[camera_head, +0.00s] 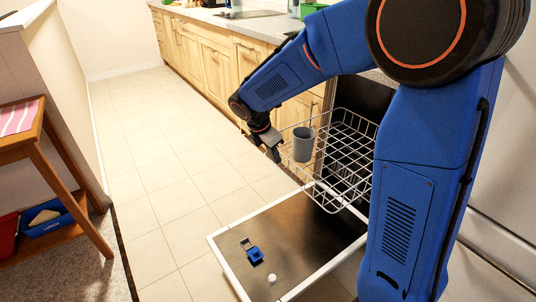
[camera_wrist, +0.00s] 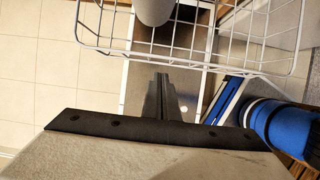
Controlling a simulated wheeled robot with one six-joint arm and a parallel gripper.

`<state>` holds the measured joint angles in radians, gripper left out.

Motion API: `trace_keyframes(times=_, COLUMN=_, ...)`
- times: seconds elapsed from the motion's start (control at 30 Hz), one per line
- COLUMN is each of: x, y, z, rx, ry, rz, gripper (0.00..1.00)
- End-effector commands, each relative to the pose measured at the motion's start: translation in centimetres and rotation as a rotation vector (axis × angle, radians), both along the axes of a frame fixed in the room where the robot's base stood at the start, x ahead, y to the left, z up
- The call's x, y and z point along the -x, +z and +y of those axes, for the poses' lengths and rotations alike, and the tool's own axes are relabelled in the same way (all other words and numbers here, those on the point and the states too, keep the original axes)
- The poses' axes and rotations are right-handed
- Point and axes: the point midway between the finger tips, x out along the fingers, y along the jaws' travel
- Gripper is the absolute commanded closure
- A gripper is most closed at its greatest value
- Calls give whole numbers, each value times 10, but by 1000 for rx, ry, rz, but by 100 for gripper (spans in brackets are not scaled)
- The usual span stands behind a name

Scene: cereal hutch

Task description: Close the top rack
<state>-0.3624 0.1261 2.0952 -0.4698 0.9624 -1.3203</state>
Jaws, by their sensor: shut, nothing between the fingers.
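The top rack (camera_head: 352,148), a white wire basket, is slid out of the dishwasher over its lowered door (camera_head: 300,232). A grey cup (camera_head: 303,143) stands in the rack near its outer end. My gripper (camera_head: 273,154) is just outside the rack's outer end, to the left of the cup. In the wrist view my gripper (camera_wrist: 161,78) has its fingers together and empty, with the rack's wire rim (camera_wrist: 185,58) just beyond the tips. The cup's lower part (camera_wrist: 153,10) shows at the top edge. I cannot tell whether the fingers touch the wires.
A blue dispenser part (camera_head: 255,255) and a small white piece (camera_head: 272,279) are on the lowered door. Wooden cabinets (camera_head: 215,55) run behind. A small wooden table (camera_head: 40,160) stands at the left. The tiled floor (camera_head: 160,160) between is clear.

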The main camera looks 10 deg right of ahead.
Motion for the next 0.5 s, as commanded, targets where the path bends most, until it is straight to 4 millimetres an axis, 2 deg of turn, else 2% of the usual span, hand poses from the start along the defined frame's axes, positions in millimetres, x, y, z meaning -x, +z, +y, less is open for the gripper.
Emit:
trace_keyframes(times=0.2, x=-6, y=0, z=-15, rx=0, ry=-1, rz=1, gripper=100)
trace_keyframes(times=0.5, x=-7, y=0, z=-16, rx=0, ry=1, rz=1, gripper=100)
